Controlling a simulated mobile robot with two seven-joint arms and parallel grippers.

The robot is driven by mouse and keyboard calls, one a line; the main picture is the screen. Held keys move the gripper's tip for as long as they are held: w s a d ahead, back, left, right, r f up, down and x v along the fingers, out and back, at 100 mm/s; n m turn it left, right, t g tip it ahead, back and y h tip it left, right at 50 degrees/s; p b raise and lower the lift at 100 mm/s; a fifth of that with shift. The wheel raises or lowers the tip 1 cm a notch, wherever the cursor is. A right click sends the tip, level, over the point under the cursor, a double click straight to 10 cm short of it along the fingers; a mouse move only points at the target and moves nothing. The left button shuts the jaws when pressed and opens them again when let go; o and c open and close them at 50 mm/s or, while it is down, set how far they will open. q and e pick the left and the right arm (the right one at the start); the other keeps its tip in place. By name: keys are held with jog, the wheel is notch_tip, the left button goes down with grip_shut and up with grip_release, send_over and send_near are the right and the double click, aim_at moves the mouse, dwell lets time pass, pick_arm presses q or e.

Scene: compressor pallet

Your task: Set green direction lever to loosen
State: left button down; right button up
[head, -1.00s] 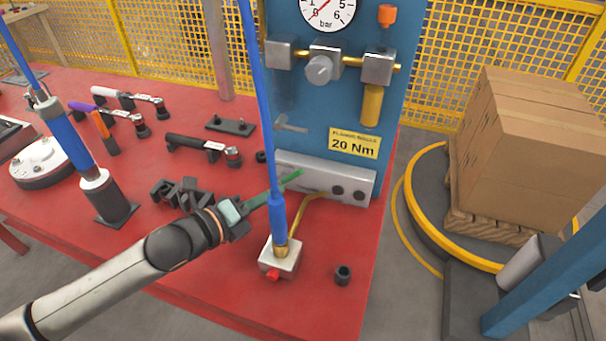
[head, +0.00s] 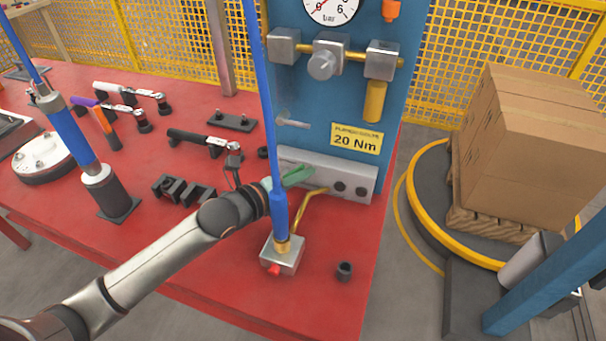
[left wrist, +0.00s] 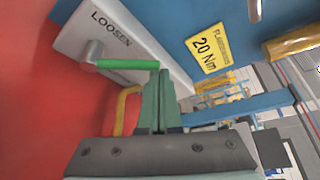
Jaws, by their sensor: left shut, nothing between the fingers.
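The green direction lever (left wrist: 128,64) is on the grey valve box (head: 355,174) at the foot of the blue panel. In the left wrist view it runs right from its metal pivot, below the printed word LOOSEN (left wrist: 111,29). My left gripper (left wrist: 160,73) is shut and empty, with its greenish fingertips at the lever's free end. I cannot tell whether they touch it. In the head view my left gripper (head: 299,179) is in front of the box, partly behind the blue upright tool, and its fingers overlap the lever. My right gripper is out of view.
The blue upright tool (head: 278,205) stands on a small metal block (head: 282,258) close to my left wrist. A black socket (head: 344,270) lies to its right. Black holders (head: 183,190) and torque wrenches (head: 203,141) lie left on the red table.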

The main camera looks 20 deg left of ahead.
pick_arm(q)
jog(key=shift+a, duration=0.1)
jog(key=shift+a+r+n+t+h, duration=0.4)
jog(key=shift+a+r+n+h, duration=0.2)
jog(key=shift+n, duration=0.4)
jog(key=shift+a+r+p, duration=0.35)
jog(key=shift+a+p, duration=0.1)
jog(key=shift+a, duration=0.15)
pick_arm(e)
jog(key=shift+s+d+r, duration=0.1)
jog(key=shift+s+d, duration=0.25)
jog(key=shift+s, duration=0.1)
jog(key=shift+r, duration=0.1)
